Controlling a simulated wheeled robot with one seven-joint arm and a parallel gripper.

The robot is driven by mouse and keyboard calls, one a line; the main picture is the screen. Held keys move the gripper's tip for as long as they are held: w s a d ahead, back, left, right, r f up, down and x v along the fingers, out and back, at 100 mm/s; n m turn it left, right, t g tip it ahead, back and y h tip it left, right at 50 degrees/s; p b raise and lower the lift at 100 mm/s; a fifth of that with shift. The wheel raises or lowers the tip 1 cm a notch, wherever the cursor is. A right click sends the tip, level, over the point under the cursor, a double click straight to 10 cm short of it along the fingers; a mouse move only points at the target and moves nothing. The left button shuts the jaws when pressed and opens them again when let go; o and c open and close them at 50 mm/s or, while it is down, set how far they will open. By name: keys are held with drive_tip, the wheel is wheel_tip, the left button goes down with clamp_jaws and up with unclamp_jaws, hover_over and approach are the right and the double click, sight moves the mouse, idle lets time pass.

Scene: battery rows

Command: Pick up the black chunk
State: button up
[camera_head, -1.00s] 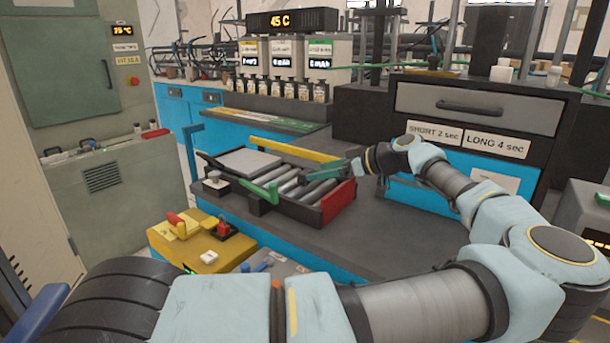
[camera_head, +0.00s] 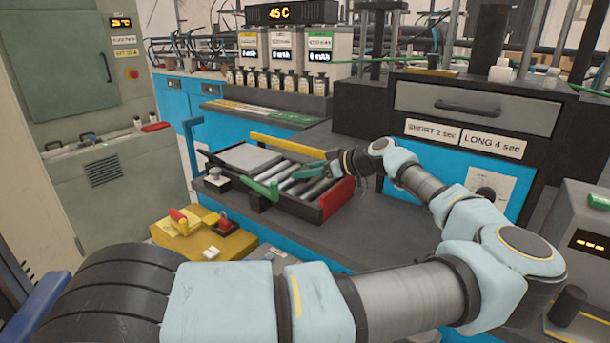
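My gripper (camera_head: 318,168) reaches in from the right, low over the right end of the roller tray (camera_head: 335,200). Its fingers are small and seen from the side, so I cannot tell whether they are open or shut, or whether anything is between them. I cannot make out a separate black chunk with certainty. The tray has a dark frame, grey metal rollers, a red right end and a yellow far rail. A flat grey plate (camera_head: 250,158) lies at its left part. A green handle (camera_head: 262,188) on a black post stands at its near edge.
A yellow box (camera_head: 205,242) with red and yellow switches stands in front of the bench. A black cabinet with a grey drawer (camera_head: 475,108) rises behind my arm. Several small bottles (camera_head: 280,82) stand at the back. The grey bench top right of the tray is clear.

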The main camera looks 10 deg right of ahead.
clamp_jaws()
